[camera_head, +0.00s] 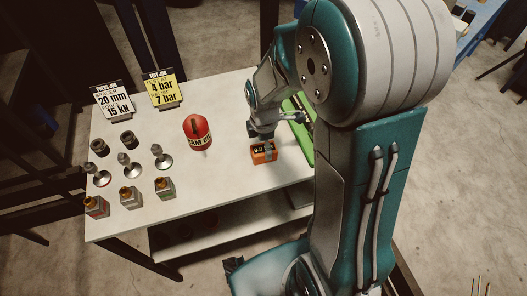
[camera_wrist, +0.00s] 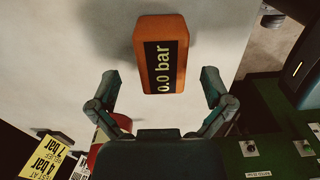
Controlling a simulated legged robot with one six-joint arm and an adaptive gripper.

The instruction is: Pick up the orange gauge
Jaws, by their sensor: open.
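The orange gauge (camera_head: 264,152) stands on the white table, near its right part, in the head view. In the wrist view the gauge (camera_wrist: 162,52) has a dark display reading "0.0 bar" and lies ahead of the fingertips, a little above the line between them. My gripper (camera_wrist: 158,84) is open, with one finger at left and one at right of the gauge's lower end. I see no finger touching it. In the head view my gripper (camera_head: 263,132) is just behind and above the gauge, partly hidden by my arm.
A red cylinder (camera_head: 197,132) stands left of the gauge. Several metal fittings (camera_head: 132,168) and blocks stand on the table's left (camera_head: 215,180). A yellow card (camera_head: 162,88) and a white card (camera_head: 114,99) stand at the back. A green panel (camera_head: 296,130) is right of the gauge.

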